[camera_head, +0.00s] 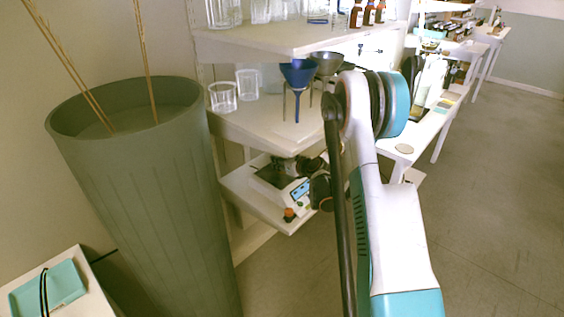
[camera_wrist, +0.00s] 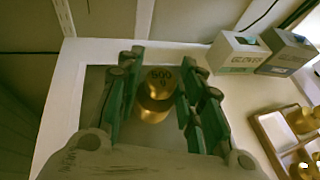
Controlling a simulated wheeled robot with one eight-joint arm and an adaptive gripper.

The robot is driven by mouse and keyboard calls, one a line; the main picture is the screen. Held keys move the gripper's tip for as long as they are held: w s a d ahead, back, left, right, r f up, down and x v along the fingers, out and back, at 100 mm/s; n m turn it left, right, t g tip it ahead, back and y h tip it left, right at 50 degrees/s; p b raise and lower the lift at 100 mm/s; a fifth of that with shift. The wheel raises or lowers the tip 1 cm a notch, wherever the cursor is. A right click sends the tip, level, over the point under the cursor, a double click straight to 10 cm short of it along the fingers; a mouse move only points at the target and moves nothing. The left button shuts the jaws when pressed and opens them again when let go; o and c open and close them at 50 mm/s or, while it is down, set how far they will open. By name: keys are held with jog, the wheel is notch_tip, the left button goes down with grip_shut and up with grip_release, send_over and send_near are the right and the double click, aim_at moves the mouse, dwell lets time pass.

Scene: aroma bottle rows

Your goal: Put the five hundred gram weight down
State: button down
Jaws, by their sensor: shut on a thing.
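A brass five hundred gram weight (camera_wrist: 155,100), marked "500 g" on top, sits between the green-and-grey fingers of my gripper (camera_wrist: 160,68) in the wrist view. The fingers are closed around it, one on each side. The weight looks upright. A dark rectangular area lies below it, bordered by a white surface (camera_wrist: 60,92); I cannot tell whether the weight touches anything underneath. In the head view my arm reaches toward the shelf unit, and the weight cannot be made out there.
A wooden tray (camera_wrist: 262,128) with brass weights is at the right in the wrist view. Two small boxes, one white (camera_wrist: 237,52) and one grey (camera_wrist: 288,52), stand behind it. In the head view, glass beakers (camera_head: 223,97) and a blue funnel (camera_head: 298,73) occupy the shelf.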

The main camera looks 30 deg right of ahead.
jog(key=c, duration=1.1)
grip_release()
jog(key=shift+f, duration=0.1)
jog(key=shift+s+r, duration=0.25)
jog(key=shift+r, duration=0.05)
jog(key=p+v, duration=0.2)
jog(key=v, duration=0.5)
jog(key=shift+p, duration=0.3)
